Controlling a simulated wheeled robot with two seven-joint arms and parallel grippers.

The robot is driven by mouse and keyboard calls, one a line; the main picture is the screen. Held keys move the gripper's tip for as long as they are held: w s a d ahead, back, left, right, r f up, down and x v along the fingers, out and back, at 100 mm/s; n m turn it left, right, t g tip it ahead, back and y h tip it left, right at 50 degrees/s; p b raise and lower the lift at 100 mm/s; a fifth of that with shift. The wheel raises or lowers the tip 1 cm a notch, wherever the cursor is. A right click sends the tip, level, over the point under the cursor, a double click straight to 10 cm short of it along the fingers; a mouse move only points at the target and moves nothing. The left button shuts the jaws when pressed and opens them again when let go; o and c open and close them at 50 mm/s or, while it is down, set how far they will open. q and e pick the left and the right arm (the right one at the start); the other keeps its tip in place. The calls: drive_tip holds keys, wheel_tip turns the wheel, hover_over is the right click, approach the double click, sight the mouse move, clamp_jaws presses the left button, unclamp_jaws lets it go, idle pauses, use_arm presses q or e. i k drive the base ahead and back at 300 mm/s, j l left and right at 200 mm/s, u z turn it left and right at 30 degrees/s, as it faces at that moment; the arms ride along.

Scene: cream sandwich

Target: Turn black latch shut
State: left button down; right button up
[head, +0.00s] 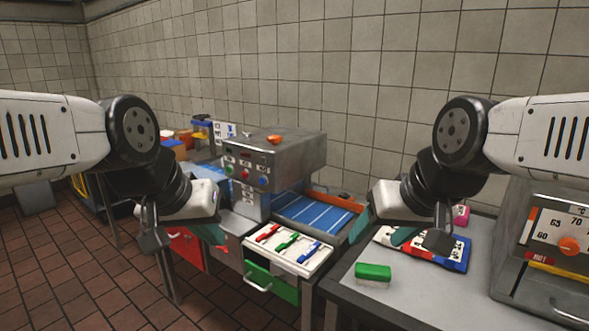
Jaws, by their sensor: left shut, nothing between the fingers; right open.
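I cannot make out a black latch in the head view. A grey metal machine (290,155) with coloured buttons on its front stands against the wall, with an orange knob (274,140) on top. My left gripper (210,235) is shut and empty, in front of the machine's lower left side. My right gripper (383,230) is open and empty, in front of the right-hand table near some coloured packets. My wrists hide parts of the scene behind them.
A blue conveyor belt (313,212) runs beside the machine. A white tray (261,251) holds red, green and blue tools above an open green drawer (270,283). A green-and-white block (373,272) lies on the grey table (345,305). A metal dial box (517,250) stands at right.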

sight(282, 277)
drive_tip(key=u, duration=1.1)
drive_tip(key=k+l+u, duration=0.4)
drive_tip(key=u, duration=0.15)
drive_tip(key=k, duration=0.05)
